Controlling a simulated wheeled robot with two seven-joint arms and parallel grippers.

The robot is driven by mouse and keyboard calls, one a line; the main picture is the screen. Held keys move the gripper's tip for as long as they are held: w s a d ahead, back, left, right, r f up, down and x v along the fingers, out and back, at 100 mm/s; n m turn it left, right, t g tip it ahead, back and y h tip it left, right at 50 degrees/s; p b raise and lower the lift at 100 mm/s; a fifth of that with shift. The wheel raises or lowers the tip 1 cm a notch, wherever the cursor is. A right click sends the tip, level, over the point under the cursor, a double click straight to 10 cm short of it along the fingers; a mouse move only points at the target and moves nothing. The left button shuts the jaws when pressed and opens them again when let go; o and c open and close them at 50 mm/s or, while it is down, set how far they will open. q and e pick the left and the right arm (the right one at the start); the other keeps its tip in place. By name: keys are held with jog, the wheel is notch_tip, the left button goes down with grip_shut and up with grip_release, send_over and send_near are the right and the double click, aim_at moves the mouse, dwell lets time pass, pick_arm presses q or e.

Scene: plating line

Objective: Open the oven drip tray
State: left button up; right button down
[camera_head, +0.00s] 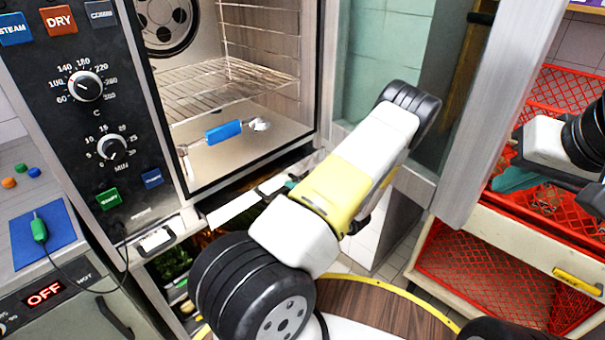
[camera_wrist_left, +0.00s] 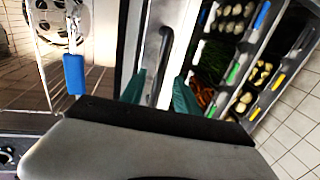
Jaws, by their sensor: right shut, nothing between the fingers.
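The oven drip tray (camera_head: 235,207) shows as a pale narrow front below the oven chamber, with a dark bar handle (camera_head: 270,186) on it. The handle also shows upright in the left wrist view (camera_wrist_left: 158,62). My left gripper (camera_head: 291,183) is at the handle. Its teal fingers (camera_wrist_left: 160,95) are apart, one on each side of the handle; I cannot tell whether they touch it. My arm hides part of the tray front. My right gripper (camera_head: 513,181) is shut and empty at the right, away from the oven.
The oven door (camera_head: 500,105) stands open on the right. A blue-handled utensil (camera_head: 224,132) lies in the oven chamber below a wire rack (camera_head: 225,88). Food bins (camera_wrist_left: 232,70) lie beside the tray handle in the left wrist view. Red crates (camera_head: 480,275) stand on the right.

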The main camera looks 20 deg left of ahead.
aim_at(284, 188)
pick_arm(q)
jog(key=shift+x, duration=2.3)
jog(key=shift+c, duration=0.5)
grip_shut()
